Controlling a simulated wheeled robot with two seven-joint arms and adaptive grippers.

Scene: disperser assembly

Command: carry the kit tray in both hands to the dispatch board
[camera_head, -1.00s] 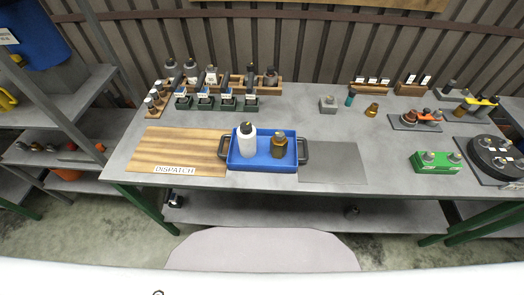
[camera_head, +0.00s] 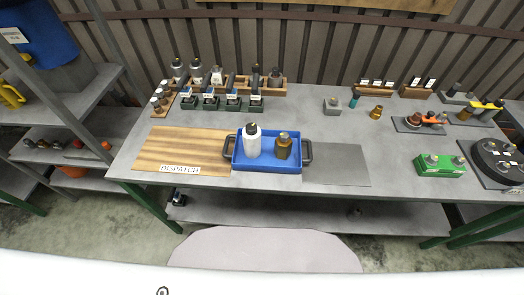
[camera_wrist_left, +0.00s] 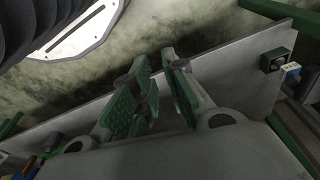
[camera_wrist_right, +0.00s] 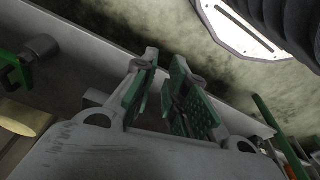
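The blue kit tray (camera_head: 268,167) sits on the table, with a dark handle at each end. A white bottle (camera_head: 252,142) and a brown bottle (camera_head: 283,147) stand upright in it. The wooden dispatch board (camera_head: 165,150) lies just left of the tray and carries a DISPATCH label (camera_head: 180,169). The tray's left end is at the board's right edge; I cannot tell if they overlap. My left gripper (camera_wrist_left: 158,72) is open and empty in the left wrist view. My right gripper (camera_wrist_right: 164,72) is open and empty in the right wrist view. Neither gripper shows in the head view.
A grey mat (camera_head: 340,166) lies right of the tray. Racks of bottles (camera_head: 225,90) stand at the back left. A green box (camera_head: 440,165) and a round black fixture (camera_head: 497,160) are at the right. A lower shelf (camera_head: 300,212) runs below the tabletop.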

